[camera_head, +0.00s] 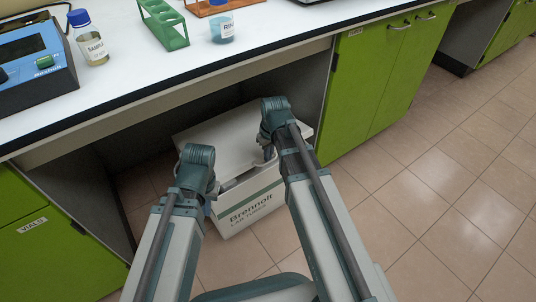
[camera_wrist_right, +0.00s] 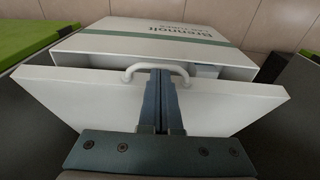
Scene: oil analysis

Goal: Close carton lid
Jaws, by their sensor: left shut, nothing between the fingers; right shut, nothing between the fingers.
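A white carton (camera_head: 251,205) with a green stripe and the print "Brennolt LAB TUBES" stands on the floor under the bench. Its white lid (camera_head: 215,136) is partly open, and the right wrist view shows a gap between the lid panel (camera_wrist_right: 90,93) and the carton (camera_wrist_right: 150,40). A white handle (camera_wrist_right: 157,67) stands on the lid's edge. My right gripper (camera_head: 268,153) is shut and empty, its fingertips (camera_wrist_right: 160,76) at the handle loop; I cannot tell whether they touch it. My left gripper (camera_head: 211,196) is shut at the carton's left front, its fingertips partly hidden.
The white bench top (camera_head: 150,90) overhangs the carton. Green cabinets stand left (camera_head: 45,230) and right (camera_head: 370,85) of the recess. On the bench are a blue instrument (camera_head: 45,65), a sample bottle (camera_head: 91,45), a green rack (camera_head: 163,25) and a blue beaker (camera_head: 222,28). The tiled floor at right is clear.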

